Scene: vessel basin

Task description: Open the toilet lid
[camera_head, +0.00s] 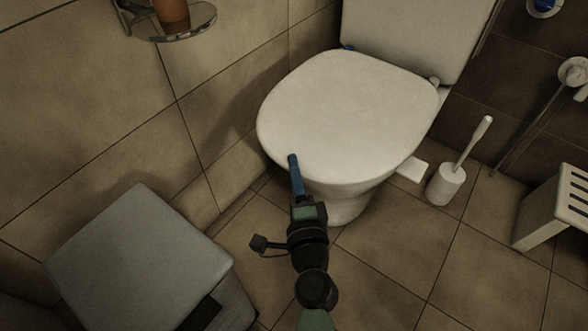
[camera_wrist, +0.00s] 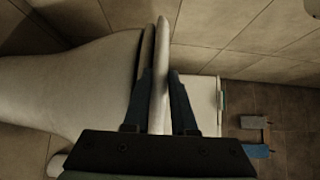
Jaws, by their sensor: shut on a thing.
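The white toilet lid (camera_head: 345,110) lies over the bowl in the head view, flat or nearly so. In the wrist view the lid (camera_wrist: 161,75) shows edge-on as a thin pale slab, with the toilet bowl (camera_wrist: 65,85) to its left. My gripper (camera_head: 293,158) is at the lid's front left edge. In the wrist view my gripper (camera_wrist: 160,74) has one finger on each side of the lid's rim and is shut on it. The finger on the bowl side hides part of the seam there. The hinge side of the lid is hidden in the wrist view.
The tank (camera_head: 412,30) stands behind the lid. A toilet brush (camera_head: 448,183) and a white slatted stool (camera_head: 560,210) are on the right. A grey bin (camera_head: 140,255) is at the lower left, and a wall shelf (camera_head: 180,25) is above. Tiled floor (camera_head: 385,245) lies clear in front.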

